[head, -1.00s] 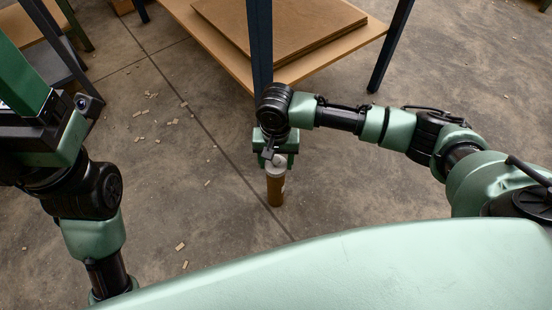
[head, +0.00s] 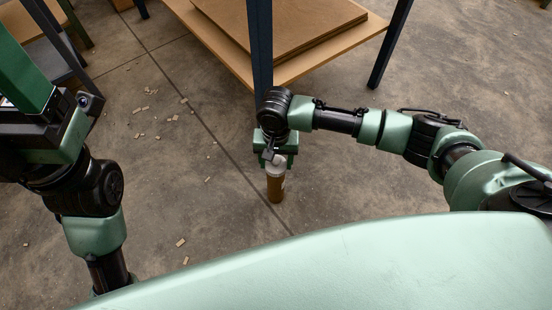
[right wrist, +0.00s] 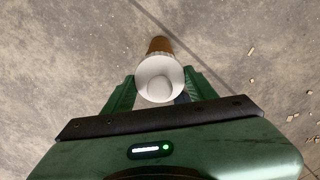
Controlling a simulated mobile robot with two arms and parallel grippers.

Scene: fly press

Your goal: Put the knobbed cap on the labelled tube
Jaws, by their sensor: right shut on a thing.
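A white cap with a round knob (right wrist: 160,88) sits between the fingers of my right gripper (right wrist: 162,86). A brown tube (head: 275,189) with a pale label patch on its side is in line below the cap and appears joined to it. The tube's brown body also shows beyond the cap in the right wrist view (right wrist: 160,45). In the head view my right gripper (head: 276,160) points down and is shut at the cap's height. The exact finger contact and the seam between cap and tube are hidden. My left arm is at the left; its fingertips do not show.
A table (head: 376,27) with dark legs and stacked brown boards (head: 290,25) stands ahead. One dark leg (head: 260,50) is right behind my right gripper. The concrete floor (head: 400,160) is open, with small scattered chips at the left.

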